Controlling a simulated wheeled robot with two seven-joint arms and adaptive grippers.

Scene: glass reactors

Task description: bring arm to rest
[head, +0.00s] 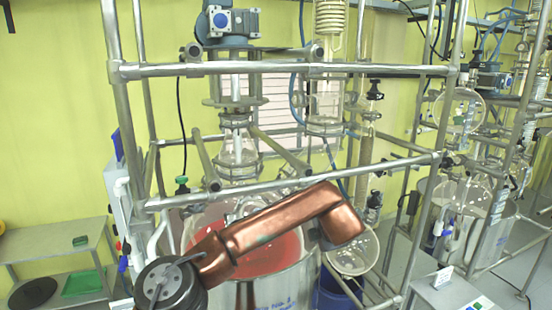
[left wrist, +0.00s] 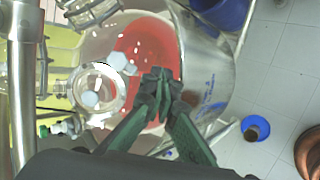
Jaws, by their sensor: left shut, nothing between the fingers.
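My left gripper (left wrist: 160,92) shows in the left wrist view, its two dark green fingers together at the tips with nothing between them. Behind its fingertips is a large steel-walled reactor vessel with red inside (left wrist: 135,42); the gap between them cannot be judged. In the head view my copper-coloured arm (head: 280,222) crosses in front of this vessel (head: 282,285), with a dark round joint at lower left. The gripper fingers cannot be made out there. My right gripper is in neither view.
A steel pipe frame (head: 285,69) with glassware surrounds the vessel. A round glass flask (head: 352,250) hangs right of it, above a blue bucket (head: 338,295). A grey shelf unit (head: 50,240) stands at left. In the left wrist view, the tiled floor (left wrist: 285,60) at right is mostly clear.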

